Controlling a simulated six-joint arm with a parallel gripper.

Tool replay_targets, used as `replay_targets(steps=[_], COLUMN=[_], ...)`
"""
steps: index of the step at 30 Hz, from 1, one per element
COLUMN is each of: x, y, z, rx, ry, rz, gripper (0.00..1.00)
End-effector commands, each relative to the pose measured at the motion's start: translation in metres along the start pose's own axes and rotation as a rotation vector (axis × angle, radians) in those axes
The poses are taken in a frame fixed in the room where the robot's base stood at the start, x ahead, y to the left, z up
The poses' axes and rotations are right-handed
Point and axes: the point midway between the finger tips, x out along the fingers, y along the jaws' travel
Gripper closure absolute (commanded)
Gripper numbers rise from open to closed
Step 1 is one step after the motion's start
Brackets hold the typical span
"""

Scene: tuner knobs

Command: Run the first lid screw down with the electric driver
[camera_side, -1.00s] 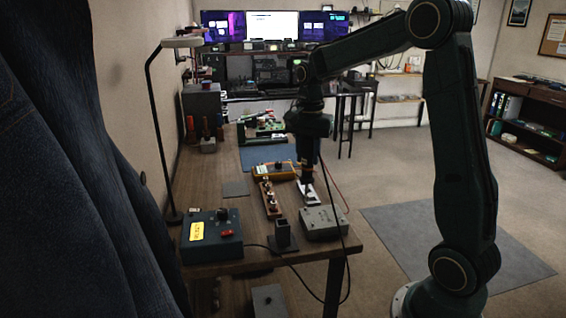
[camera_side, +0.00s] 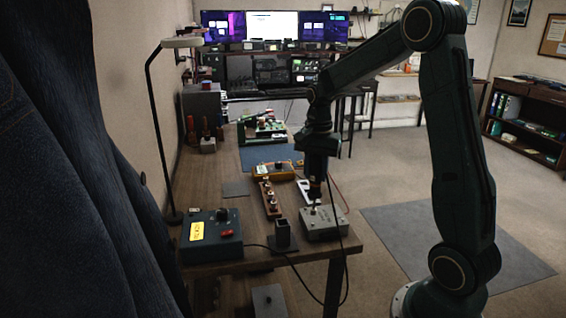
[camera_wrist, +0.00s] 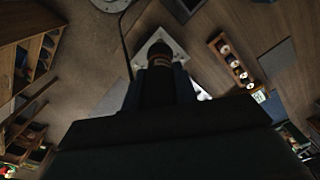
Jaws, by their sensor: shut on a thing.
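The grey lidded box (camera_side: 323,224) sits near the front right corner of the bench. My gripper (camera_side: 315,182) is above it, shut on the electric driver (camera_side: 314,192), which points down at the lid's far left part. In the wrist view the driver (camera_wrist: 158,62) is a dark body with a reddish band, held between my jaws, and the pale box (camera_wrist: 154,38) shows behind it. The screw and the driver's bit are too small or hidden, so I cannot tell whether they touch.
A wooden rack with several knobs (camera_side: 268,202) stands left of the box. A blue control box with a yellow label (camera_side: 207,241) and a dark square holder (camera_side: 282,234) are at the front. A yellow meter (camera_side: 273,170) lies behind. A cable hangs past the bench edge.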

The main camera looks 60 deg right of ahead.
Motion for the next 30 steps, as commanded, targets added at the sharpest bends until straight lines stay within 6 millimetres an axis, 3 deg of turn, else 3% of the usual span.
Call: replay_targets(steps=[12,30], x=[0.025,0.027], y=[0.0,0.0], z=[0.0,0.0], rx=[0.0,0.0], ry=[0.0,0.001], rz=[0.0,0.0], gripper=[0.94,0.94])
